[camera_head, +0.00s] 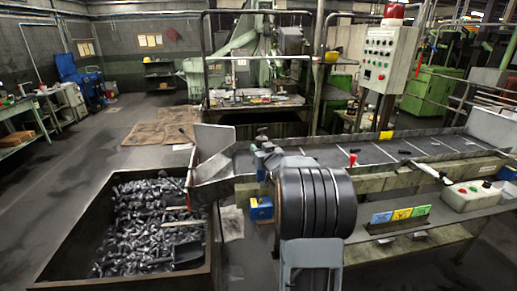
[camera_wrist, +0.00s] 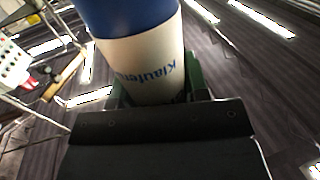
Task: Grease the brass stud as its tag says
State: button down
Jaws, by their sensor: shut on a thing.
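In the wrist view my gripper (camera_wrist: 155,88) is shut on a white and blue cylindrical container (camera_wrist: 138,52) with blue lettering that seems to begin "Klaut". The container's lower part is hidden behind the gripper body. In the head view I cannot make out my gripper or the container clearly. I cannot pick out the brass stud or read a tag for it.
A dark bin (camera_head: 62,250) full of metal bolts stands at the left front. A long tray (camera_head: 440,143) runs right, with a red-topped item (camera_head: 352,159) and a black item (camera_head: 404,161) on it. The left floor is open.

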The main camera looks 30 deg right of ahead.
jog(key=shift+a+f+b, duration=0.15)
jog(key=shift+f+b, duration=1.75)
jog(key=shift+f, duration=0.65)
